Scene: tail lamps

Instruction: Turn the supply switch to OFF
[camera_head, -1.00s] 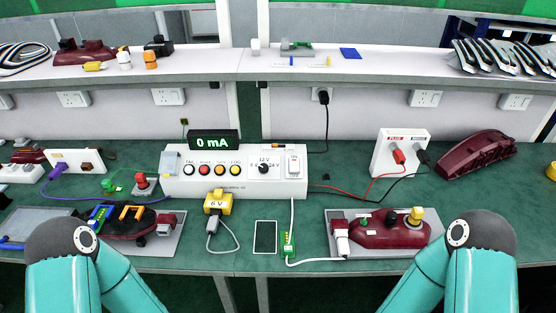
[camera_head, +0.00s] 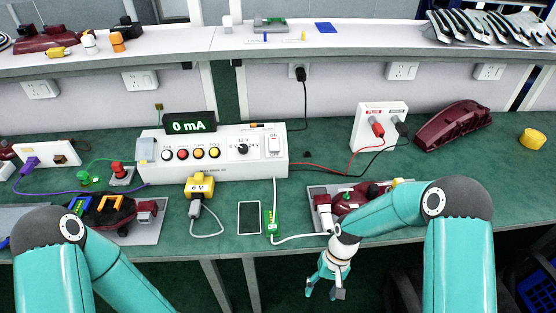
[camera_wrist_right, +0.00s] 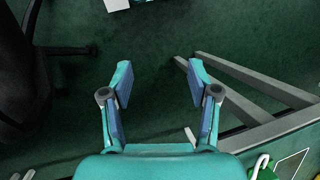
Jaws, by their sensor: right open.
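The white supply box (camera_head: 225,170) stands on the green bench in the head view. A display (camera_head: 188,124) on top reads 0 mA. My right gripper (camera_head: 324,291) hangs in front of the bench edge, below and right of the box, apart from the switch. In the right wrist view it (camera_wrist_right: 159,75) is open and empty, with dark floor beyond its fingers. My left gripper is out of view; only its arm shows.
A lamp tray (camera_head: 316,192) is partly behind my right arm. A white panel (camera_head: 368,125) with red and black plugs stands right.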

